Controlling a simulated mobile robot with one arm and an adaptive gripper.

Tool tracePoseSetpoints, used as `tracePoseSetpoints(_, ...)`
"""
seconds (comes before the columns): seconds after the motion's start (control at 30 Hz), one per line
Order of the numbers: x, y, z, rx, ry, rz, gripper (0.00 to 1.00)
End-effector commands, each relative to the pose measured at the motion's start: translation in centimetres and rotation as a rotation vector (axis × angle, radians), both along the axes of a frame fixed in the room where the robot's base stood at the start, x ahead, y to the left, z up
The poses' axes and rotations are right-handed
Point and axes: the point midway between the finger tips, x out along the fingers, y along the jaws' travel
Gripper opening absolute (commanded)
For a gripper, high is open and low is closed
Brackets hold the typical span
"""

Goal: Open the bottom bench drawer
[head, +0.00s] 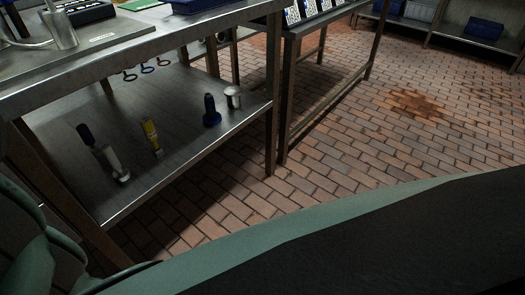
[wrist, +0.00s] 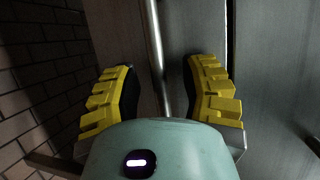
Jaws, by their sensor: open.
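In the wrist view my gripper (wrist: 160,64) is open, with one yellow-padded finger on each side of a thin metal bar (wrist: 155,35). The bar runs top to bottom in the picture, between the fingers, and may be a drawer handle. Its lower part in the picture passes behind my gripper's body. Whether a finger touches it I cannot tell. A flat grey-brown panel (wrist: 197,25) lies behind the bar. The head view shows a steel bench (head: 110,65) with an open lower shelf, but no drawer that I can make out. My gripper does not show there.
The bench's lower shelf (head: 180,160) holds a blue-based item (head: 211,112), a metal pot (head: 233,97), a yellow tube (head: 152,136) and a dark-handled tool (head: 88,138). A second table (head: 330,75) stands behind.

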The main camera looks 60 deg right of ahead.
Motion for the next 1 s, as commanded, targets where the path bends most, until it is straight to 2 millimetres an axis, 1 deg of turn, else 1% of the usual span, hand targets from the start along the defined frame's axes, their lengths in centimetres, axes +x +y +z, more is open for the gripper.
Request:
tracePoseSetpoints(0.1, 0.50, -0.09, -0.07, -0.001, -0.001, -0.006, 0.43)
tracePoseSetpoints(0.37, 0.54, -0.08, -0.10, -0.001, 0.000, -0.005, 0.43)
tracePoseSetpoints(0.4, 0.53, -0.08, -0.11, -0.001, 0.000, -0.005, 0.48)
tracePoseSetpoints(0.87, 0.47, 0.00, -0.12, -0.001, 0.001, -0.003, 0.00)
tracePoseSetpoints(1.0, 0.45, 0.04, -0.11, -0.001, 0.001, -0.002, 0.00)
